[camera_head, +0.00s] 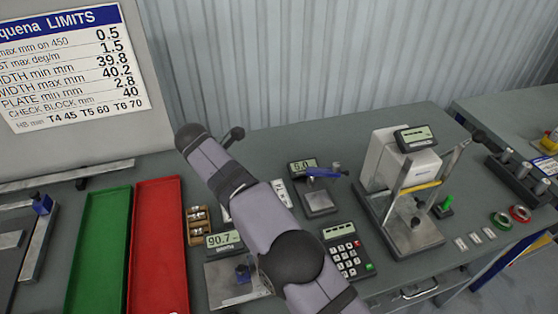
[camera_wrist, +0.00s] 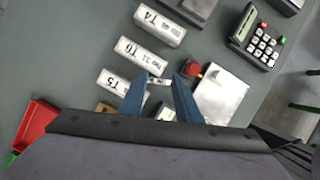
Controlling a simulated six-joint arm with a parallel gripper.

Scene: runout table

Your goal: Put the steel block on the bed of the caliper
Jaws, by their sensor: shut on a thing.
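My gripper (camera_wrist: 160,84) shows in the wrist view as two blue fingers pointing up the picture, shut on a small grey piece, the steel block (camera_wrist: 159,82). Little of the block shows between the fingertips. In the head view my arm hides the gripper and block. The caliper (camera_head: 222,240) stands left of my arm in the head view, its display reading 90.7. Its steel bed (camera_head: 225,290) lies in front of the display with a small blue part on it.
White labelled blocks T4 (camera_wrist: 150,27), T6 (camera_wrist: 140,55) and T5 (camera_wrist: 122,84) lie close to my fingers. Red (camera_head: 158,240) and green (camera_head: 100,245) trays are left of the caliper. A calculator (camera_head: 346,252), a small gauge (camera_head: 318,200) and a larger press-like instrument (camera_head: 400,190) stand to the right.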

